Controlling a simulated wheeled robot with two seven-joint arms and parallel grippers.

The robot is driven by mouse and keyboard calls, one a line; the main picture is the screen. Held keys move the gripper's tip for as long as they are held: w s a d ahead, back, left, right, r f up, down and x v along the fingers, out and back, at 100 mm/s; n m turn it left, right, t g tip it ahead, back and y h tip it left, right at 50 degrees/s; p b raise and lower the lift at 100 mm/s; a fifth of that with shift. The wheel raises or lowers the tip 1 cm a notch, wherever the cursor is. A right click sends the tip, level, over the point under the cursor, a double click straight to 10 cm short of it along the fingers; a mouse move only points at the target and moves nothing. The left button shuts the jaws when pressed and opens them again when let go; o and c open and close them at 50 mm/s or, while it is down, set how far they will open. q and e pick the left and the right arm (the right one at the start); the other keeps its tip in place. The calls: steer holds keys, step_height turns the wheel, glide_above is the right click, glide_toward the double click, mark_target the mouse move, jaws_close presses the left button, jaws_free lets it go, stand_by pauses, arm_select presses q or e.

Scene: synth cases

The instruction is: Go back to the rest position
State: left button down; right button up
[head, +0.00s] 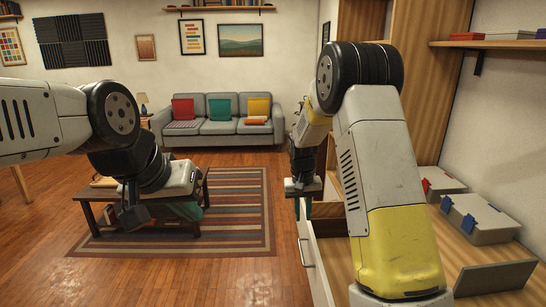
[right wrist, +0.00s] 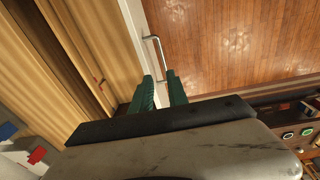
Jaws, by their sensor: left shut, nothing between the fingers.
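My left gripper (head: 186,210) hangs in front of the low coffee table in the head view, with its teal fingers shut and nothing seen in them. Its pale, dark-edged body covers part of the table. My right gripper (head: 303,208) points down by the front edge of the wooden cabinet unit at the right. In the right wrist view its two teal fingers (right wrist: 162,93) stand apart with a gap between them. A metal bar handle (right wrist: 156,55) on a white front shows just beyond the fingertips; I cannot tell whether they touch it.
The white front (head: 315,262) stands close below my right gripper. Grey cases with red (head: 443,183) and blue (head: 480,218) latches lie on the wooden surface at the right. A coffee table (head: 85,196) stands on a striped rug (head: 240,225); a grey sofa (head: 220,128) is behind.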

steer(key=s+d+r+t+y, duration=0.3)
steer(key=s+r+t, duration=0.1)
steer(key=s+r, duration=1.6)
steer(key=s+r+t, duration=0.1)
steer(key=s+r, duration=0.1)
steer(key=s, duration=0.7)
steer(key=shift+s+d+n, duration=0.15)
steer(key=shift+s+n, duration=0.1)
steer(key=shift+n, duration=0.05)
steer(key=shift+d, duration=0.1)
